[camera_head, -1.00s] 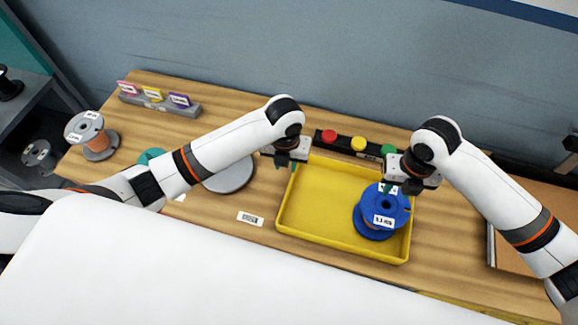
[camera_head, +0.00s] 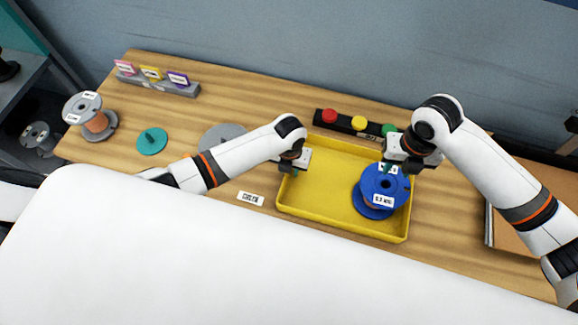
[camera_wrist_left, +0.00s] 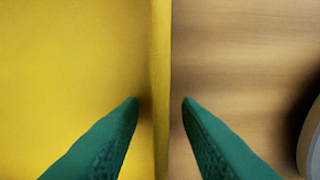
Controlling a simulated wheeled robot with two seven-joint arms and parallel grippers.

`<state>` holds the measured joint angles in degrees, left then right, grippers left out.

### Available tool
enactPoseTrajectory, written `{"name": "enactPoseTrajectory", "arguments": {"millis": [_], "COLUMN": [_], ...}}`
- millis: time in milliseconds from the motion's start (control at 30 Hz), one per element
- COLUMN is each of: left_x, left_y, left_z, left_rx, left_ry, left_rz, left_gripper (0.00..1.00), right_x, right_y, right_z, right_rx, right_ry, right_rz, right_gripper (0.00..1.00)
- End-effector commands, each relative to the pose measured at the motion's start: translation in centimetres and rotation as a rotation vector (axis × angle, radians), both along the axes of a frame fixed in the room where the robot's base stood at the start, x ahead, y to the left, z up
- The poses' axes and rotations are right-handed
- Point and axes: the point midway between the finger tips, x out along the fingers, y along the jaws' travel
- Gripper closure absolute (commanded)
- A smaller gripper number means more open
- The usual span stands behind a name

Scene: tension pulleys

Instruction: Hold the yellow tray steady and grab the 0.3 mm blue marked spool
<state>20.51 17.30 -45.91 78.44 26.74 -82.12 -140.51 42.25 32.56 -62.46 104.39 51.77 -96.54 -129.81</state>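The yellow tray (camera_head: 318,222) sits on the wooden table and holds a blue-flanged spool (camera_head: 376,180) at its right side. The spool stands with its hub up and has a white label that seems to read 0.3 mm. My left gripper (camera_head: 293,172) is at the tray's left wall. In the left wrist view its green fingers (camera_wrist_left: 160,100) are open, one on each side of the wall (camera_wrist_left: 161,60), with gaps showing. My right gripper (camera_head: 388,168) is over the far edge of the spool's top flange. Its fingertips are mostly hidden, so I cannot tell whether it grips.
A dark strip with red, yellow and green buttons (camera_head: 359,123) lies behind the tray. A grey disc (camera_head: 222,136), a teal disc (camera_head: 152,142) and a copper-wound spool (camera_head: 97,120) are on the left. A grey label holder (camera_head: 160,84) stands at the back left.

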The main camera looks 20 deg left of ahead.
Motion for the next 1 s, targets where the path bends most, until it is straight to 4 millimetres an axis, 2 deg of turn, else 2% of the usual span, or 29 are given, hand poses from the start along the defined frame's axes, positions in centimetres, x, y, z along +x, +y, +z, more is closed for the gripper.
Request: {"name": "enactPoseTrajectory", "arguments": {"millis": [300, 500, 1000], "left_x": [-0.01, -0.01, 0.0], "left_y": [0.03, 0.04, 0.05], "left_z": [-0.24, -0.22, -0.2], "left_rx": [0.0, 0.001, 0.001], "left_ry": [0.0, 0.0, 0.0], "left_rz": [0.001, 0.001, 0.001], "left_gripper": [0.71, 1.0, 1.0], "right_x": [0.0, 0.0, 0.0], "right_y": [0.0, 0.0, 0.0], "right_z": [0.0, 0.0, 0.0], "right_rx": [0.0, 0.0, 0.0], "right_ry": [0.0, 0.0, 0.0], "right_rz": [0.0, 0.0, 0.0], "right_gripper": [0.64, 0.64, 0.64]}}
